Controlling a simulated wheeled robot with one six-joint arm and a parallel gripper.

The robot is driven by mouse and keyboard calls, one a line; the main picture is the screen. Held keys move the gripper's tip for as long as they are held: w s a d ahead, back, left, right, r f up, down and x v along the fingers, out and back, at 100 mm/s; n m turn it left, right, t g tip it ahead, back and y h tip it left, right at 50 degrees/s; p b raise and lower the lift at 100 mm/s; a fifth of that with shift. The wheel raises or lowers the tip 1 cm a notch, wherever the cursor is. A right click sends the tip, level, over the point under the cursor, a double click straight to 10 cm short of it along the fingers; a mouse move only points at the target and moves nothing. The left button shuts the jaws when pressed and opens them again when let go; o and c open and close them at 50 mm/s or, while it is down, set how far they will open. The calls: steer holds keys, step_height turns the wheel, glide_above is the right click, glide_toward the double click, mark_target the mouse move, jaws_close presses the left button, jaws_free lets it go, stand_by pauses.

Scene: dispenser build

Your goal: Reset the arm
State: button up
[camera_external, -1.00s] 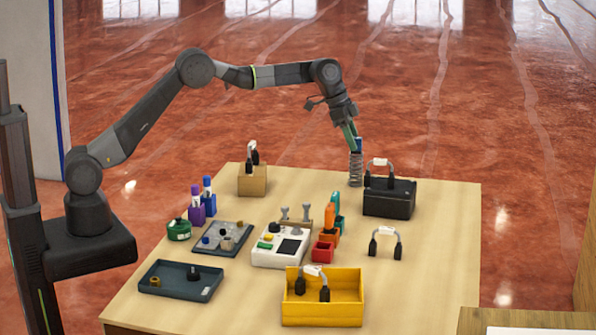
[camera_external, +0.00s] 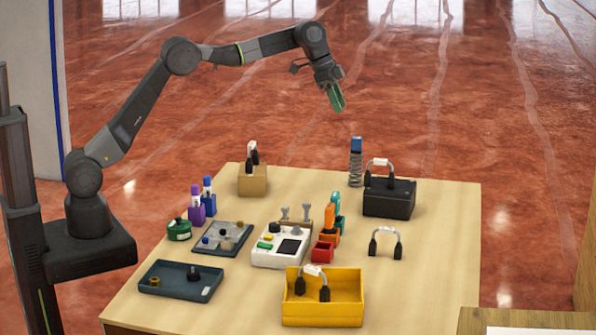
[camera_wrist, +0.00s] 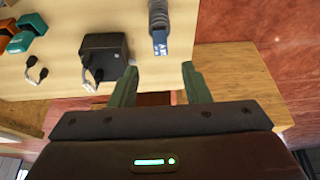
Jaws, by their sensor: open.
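My gripper (camera_external: 336,97) is open and empty, raised in the air above and behind the table's far edge. Its two green fingers show spread apart in the wrist view (camera_wrist: 160,88), with nothing between them. A grey spring-like stack with a blue block on top (camera_external: 356,164) stands upright at the far edge of the table (camera_external: 430,270), below and to the right of my gripper. The same stack shows in the wrist view (camera_wrist: 158,18), apart from the fingers.
A black box with a white-handled part (camera_external: 388,198) stands right of the stack. A tan block (camera_external: 252,181), dark tray (camera_external: 180,281), white device (camera_external: 280,247), yellow bin (camera_external: 322,305) and red bin (camera_external: 322,252) occupy the table. The air around my gripper is clear.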

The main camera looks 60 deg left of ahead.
mark_target(353, 137)
steer(key=shift+f, duration=0.1)
steer(key=p+x, duration=0.1)
steer(key=x, duration=1.1)
step_height(353, 137, up, 3)
steer(key=shift+r, duration=0.45)
